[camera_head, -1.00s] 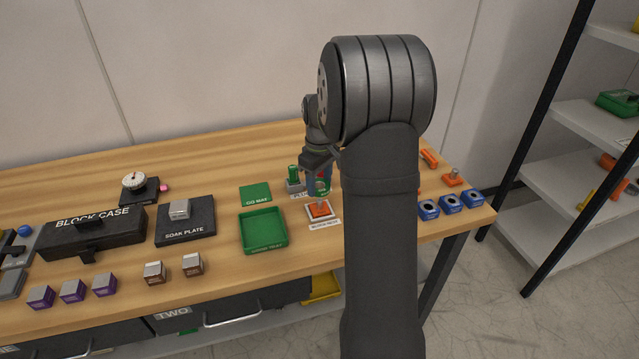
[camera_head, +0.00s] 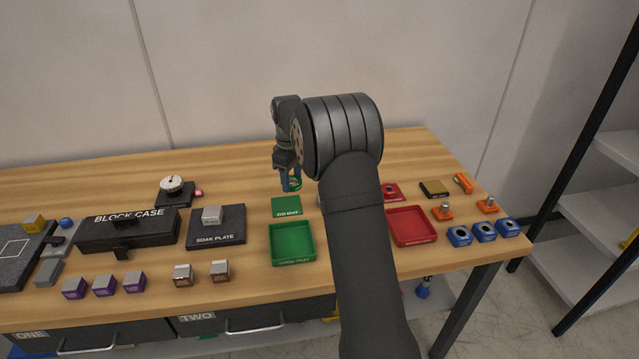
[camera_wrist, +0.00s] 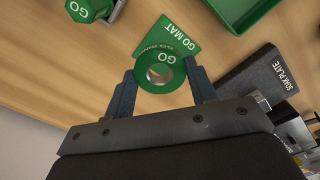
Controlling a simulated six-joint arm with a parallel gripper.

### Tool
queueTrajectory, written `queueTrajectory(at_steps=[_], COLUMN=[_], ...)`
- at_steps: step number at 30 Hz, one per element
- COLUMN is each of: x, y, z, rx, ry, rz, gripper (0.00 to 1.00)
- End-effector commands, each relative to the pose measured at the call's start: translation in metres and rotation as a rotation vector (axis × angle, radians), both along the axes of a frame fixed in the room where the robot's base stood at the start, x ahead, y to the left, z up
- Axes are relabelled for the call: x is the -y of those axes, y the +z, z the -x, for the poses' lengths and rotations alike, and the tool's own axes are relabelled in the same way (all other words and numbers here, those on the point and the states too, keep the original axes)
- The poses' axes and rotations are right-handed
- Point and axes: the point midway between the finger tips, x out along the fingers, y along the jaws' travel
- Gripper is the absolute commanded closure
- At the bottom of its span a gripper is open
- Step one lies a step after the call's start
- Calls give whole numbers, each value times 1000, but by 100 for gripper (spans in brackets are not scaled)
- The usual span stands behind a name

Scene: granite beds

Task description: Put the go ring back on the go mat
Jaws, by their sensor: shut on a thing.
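The go ring (camera_wrist: 160,72) is a green ring with a metal bore and white GO lettering. In the wrist view my gripper (camera_wrist: 160,84) is shut on it, one finger on each side. The go mat (camera_wrist: 177,38), a green square with white lettering, shows just beyond the ring in the wrist view, partly covered by it. In the head view the go mat (camera_head: 286,206) lies flat on the bench and looks empty. My gripper (camera_head: 290,186) is above the bench behind the mat, and the ring shows only as a bit of green there.
A green tray (camera_head: 292,258) lies in front of the mat, and the soak plate (camera_head: 216,238) is to its left. A green GO gauge (camera_wrist: 84,10) stands near the mat in the wrist view. A red tray (camera_head: 411,240) is to the right of my arm.

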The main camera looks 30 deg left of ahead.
Motion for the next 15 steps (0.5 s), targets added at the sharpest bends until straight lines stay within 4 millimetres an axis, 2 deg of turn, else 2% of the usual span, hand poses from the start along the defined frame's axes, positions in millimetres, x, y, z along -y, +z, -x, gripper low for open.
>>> queueTrajectory(at_steps=[1, 4, 8, 15], x=[-10, -20, -23, -22], y=[-1, -2, -7, -32], z=[3, 7, 8, 8], rx=[-1, -5, -6, -7], ry=[16, 33, 37, 37], rz=[-1, 0, 1, 1], gripper=[77, 77, 77, 77])
